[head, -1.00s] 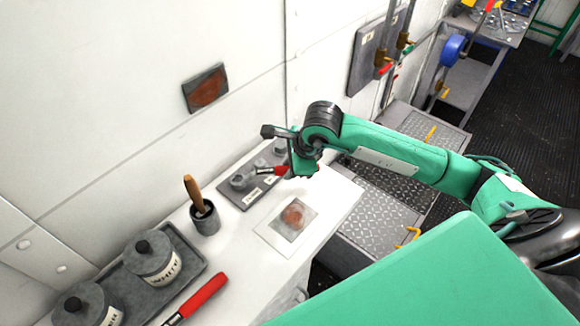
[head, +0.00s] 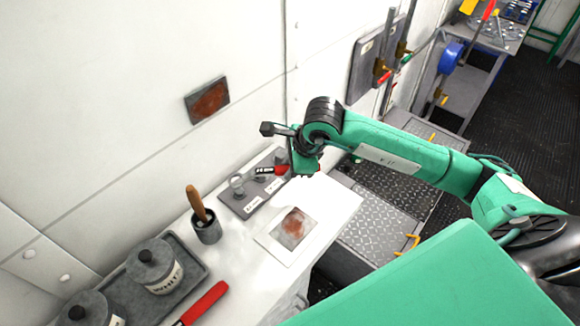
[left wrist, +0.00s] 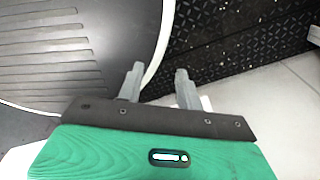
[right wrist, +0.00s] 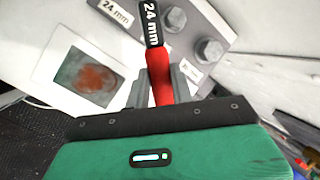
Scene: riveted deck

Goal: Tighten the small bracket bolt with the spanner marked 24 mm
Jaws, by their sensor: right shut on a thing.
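My right gripper (right wrist: 160,88) is shut on the red handle of a spanner (right wrist: 159,70). The spanner's black band reads 24 mm; its far end is cut off in the right wrist view. In the head view the spanner (head: 266,171) lies over the grey bracket plate (head: 232,203), pointing left; whether it touches a bolt is unclear. The plate carries one bolt (head: 237,184) at left, another (head: 281,155) at the back. Both bolts show in the right wrist view, one (right wrist: 173,19) beside the spanner. My left gripper (left wrist: 157,85) is open and empty, seen only in the left wrist view.
A second red-handled tool (head: 206,301) lies at the front of the white bench (head: 255,270). A cup with a wooden handle (head: 207,229), a tray (head: 198,262) with lidded pots and a rust-marked card (head: 268,238) are nearby. Valve pipes (head: 382,60) stand behind my right arm.

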